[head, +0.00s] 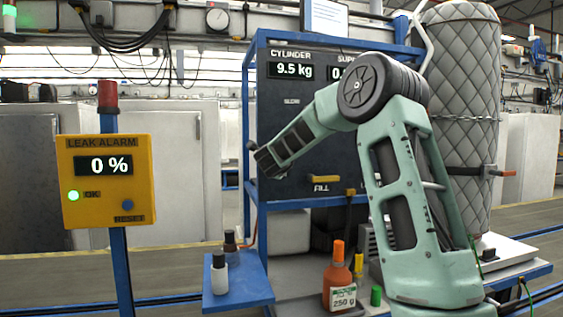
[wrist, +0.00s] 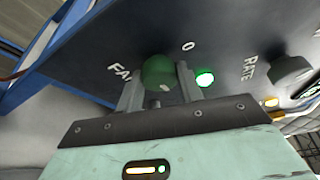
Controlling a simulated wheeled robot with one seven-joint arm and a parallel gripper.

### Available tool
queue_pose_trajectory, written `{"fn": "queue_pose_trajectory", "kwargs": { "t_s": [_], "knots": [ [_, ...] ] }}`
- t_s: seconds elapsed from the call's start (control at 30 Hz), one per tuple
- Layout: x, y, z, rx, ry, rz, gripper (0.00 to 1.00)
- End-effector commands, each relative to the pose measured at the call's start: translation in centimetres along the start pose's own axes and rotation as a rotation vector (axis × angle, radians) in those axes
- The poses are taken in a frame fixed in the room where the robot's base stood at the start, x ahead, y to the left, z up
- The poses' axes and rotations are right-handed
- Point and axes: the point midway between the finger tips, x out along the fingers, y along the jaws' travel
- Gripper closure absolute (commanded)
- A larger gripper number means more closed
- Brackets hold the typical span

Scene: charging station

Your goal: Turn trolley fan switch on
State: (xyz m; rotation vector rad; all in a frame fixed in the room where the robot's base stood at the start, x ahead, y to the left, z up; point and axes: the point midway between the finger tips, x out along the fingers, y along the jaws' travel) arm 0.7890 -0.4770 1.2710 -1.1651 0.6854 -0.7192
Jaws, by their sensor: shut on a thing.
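The fan switch is a round green knob (wrist: 158,71) on the dark panel, with the lettering "FA" visible to its left and a "0" above it. A small pale mark shows on the knob's lower edge. My gripper (wrist: 159,82) is shut on the knob, one finger at each side. A green lamp (wrist: 204,78) to the right of the knob is lit. In the head view, my arm reaches to the left side of the trolley's dark panel (head: 340,150); the knob and my fingertips cannot be made out there.
A grey RATE knob (wrist: 290,69) sits right of the lamp. A yellow FILL handle (head: 322,180) is lower on the panel. A leak alarm (head: 106,181) on a post reads 0 %. Bottles stand on a blue side shelf (head: 240,287), and an orange-capped bottle (head: 338,278) stands below the panel.

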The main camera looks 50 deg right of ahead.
Motion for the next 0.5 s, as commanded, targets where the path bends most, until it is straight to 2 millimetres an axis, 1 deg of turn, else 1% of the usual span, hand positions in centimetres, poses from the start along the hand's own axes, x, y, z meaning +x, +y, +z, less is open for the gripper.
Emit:
{"fn": "queue_pose_trajectory", "kwargs": {
  "t_s": [0.3,0.33,0.4,0.5],
  "knots": [
    [0.02,0.05,-0.07,0.004,0.002,0.002,0.86],
    [0.02,0.05,-0.07,0.004,0.002,0.002,0.58],
    [0.02,0.05,-0.07,0.003,0.002,0.001,0.41],
    [0.01,0.04,-0.05,0.002,0.001,0.001,0.41]
  ]
}}
